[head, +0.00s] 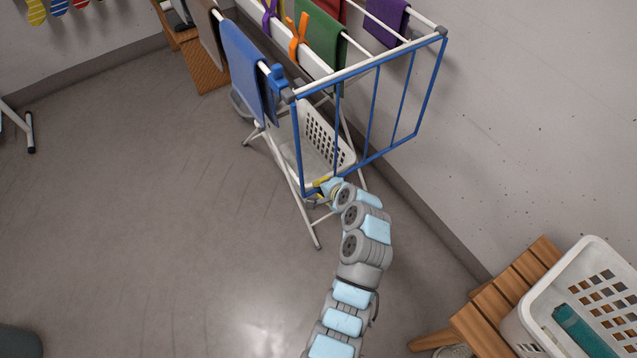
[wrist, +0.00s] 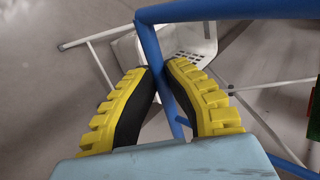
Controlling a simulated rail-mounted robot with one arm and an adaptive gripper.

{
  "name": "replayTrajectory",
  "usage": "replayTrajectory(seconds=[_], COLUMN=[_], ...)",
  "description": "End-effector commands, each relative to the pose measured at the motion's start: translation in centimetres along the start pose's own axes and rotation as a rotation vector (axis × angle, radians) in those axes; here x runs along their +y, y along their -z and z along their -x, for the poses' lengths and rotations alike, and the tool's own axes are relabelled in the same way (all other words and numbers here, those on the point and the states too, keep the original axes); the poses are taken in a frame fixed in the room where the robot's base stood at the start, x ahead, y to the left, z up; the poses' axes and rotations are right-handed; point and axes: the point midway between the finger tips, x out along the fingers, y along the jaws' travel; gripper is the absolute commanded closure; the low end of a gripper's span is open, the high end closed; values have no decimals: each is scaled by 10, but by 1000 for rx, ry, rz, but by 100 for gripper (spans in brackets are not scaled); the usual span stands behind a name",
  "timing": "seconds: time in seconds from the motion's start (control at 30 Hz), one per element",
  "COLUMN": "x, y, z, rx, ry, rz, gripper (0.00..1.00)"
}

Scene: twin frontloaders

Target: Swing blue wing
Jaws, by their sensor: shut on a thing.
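The blue wing (head: 372,110) is a blue tubular frame at the near end of the white drying rack. In the head view it hangs down below the rack's top bars, its far side close to the right wall. My gripper (head: 318,187) is at the wing's lower near corner. In the wrist view the yellow-and-black fingers of my gripper (wrist: 162,75) are closed around a blue bar of the wing (wrist: 148,45). Another blue bar (wrist: 230,9) crosses above them. The exact contact is partly hidden between the fingers.
The rack carries a blue towel (head: 245,65), a green cloth (head: 320,35) and other laundry. A white basket (head: 325,140) sits behind the wing under the rack. A wooden bench (head: 490,315) with a white basket (head: 540,300) stands at lower right.

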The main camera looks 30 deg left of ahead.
Motion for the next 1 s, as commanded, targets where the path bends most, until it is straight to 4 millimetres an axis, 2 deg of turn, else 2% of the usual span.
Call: replayTrajectory(seconds=[0.5, 1.0], x=[26, 31], y=[1, 1], z=[34, 40], rx=[4, 3], ry=[0, -1], rz=[-1, 0], gripper=[100, 100])
